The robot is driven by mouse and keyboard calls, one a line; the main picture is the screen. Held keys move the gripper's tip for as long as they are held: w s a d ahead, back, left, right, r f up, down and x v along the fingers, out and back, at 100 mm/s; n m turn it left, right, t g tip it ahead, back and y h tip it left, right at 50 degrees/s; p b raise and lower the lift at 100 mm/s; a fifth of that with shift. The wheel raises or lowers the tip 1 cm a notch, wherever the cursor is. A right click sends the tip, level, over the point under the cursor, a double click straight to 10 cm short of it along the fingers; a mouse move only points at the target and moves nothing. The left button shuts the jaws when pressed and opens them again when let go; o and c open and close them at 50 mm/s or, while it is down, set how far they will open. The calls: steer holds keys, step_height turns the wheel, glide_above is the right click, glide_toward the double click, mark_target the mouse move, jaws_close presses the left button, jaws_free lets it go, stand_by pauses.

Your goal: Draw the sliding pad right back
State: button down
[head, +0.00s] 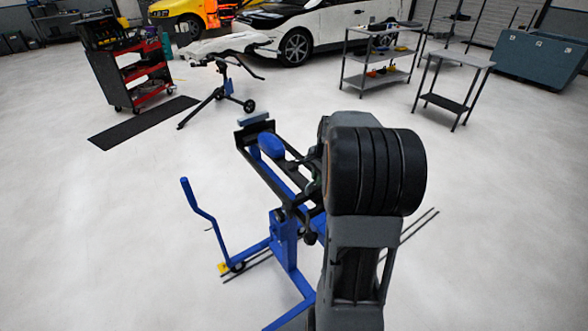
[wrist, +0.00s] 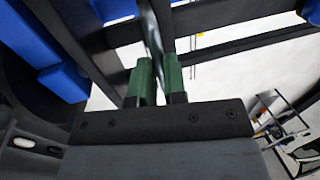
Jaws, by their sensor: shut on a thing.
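A blue stand (head: 284,240) carries a frame of black rails (head: 262,176). A rounded blue pad (head: 271,146) sits between the rails near their far end; I take it to be the sliding pad. My gripper (head: 313,187) is over the right side of the frame, mostly hidden behind my arm. In the wrist view its green fingers (wrist: 159,72) are shut on a thin grey bar or handle (wrist: 152,38) that runs upward out of view. How this bar joins the pad is hidden. A blue block (wrist: 62,83) shows left of the fingers; I cannot tell which part it is.
A blue crank-like handle (head: 200,205) rises at the stand's left. A folding stand (head: 226,90), a red tool cart (head: 135,72), shelves (head: 379,62) and a table (head: 452,85) stand farther back.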

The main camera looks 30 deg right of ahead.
steer(key=shift+s+d, duration=0.1)
steer(key=shift+s, duration=2.55)
steer(key=c, duration=1.2)
jaws_free()
steer(key=shift+s, duration=0.15)
steer(key=shift+o, duration=0.2)
steer(key=shift+r, duration=0.1)
step_height(320, 180, up, 13)
steer(key=s, duration=0.2)
steer(key=shift+s+r, duration=0.2)
steer(key=shift+s, duration=0.1)
